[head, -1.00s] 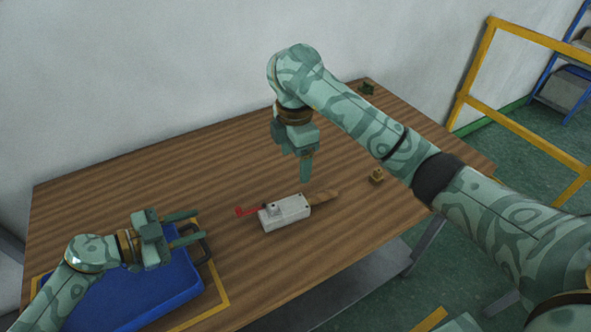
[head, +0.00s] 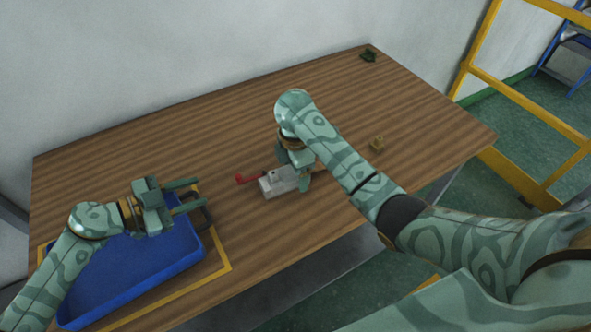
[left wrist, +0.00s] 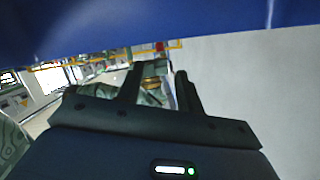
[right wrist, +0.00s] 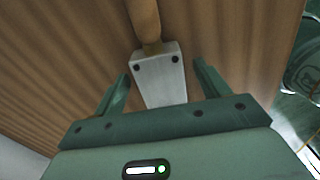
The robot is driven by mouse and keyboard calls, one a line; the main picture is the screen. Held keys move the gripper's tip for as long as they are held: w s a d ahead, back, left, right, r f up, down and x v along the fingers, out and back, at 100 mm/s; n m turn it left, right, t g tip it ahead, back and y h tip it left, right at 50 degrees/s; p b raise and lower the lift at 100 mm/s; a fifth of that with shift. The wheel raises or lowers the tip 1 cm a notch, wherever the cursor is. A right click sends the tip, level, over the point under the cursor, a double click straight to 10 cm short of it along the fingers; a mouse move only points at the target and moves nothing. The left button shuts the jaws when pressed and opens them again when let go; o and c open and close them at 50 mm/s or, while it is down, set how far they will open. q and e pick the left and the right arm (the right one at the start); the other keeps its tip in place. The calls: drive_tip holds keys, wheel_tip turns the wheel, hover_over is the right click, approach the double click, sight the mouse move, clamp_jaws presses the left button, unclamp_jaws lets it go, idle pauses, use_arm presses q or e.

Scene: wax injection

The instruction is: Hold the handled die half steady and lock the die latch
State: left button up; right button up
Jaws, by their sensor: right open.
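The die (head: 279,184) is a pale grey block lying on the wooden table, with a red latch lever (head: 248,178) sticking out at its left end. A tan wooden handle (right wrist: 145,20) joins the die block (right wrist: 160,78) in the right wrist view. My right gripper (right wrist: 160,80) is open, its two fingers on either side of the block near the handle end, with visible gaps. In the head view my right arm hides most of the handle. My left gripper (head: 189,195) is open and empty above the blue tray's right rim, away from the die.
A blue tray (head: 130,286) sits inside a yellow outline at the table's left front. A dark green object (head: 368,55) lies at the far corner. The table's back middle is clear.

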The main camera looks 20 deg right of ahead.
drive_tip(key=shift+f, duration=0.35)
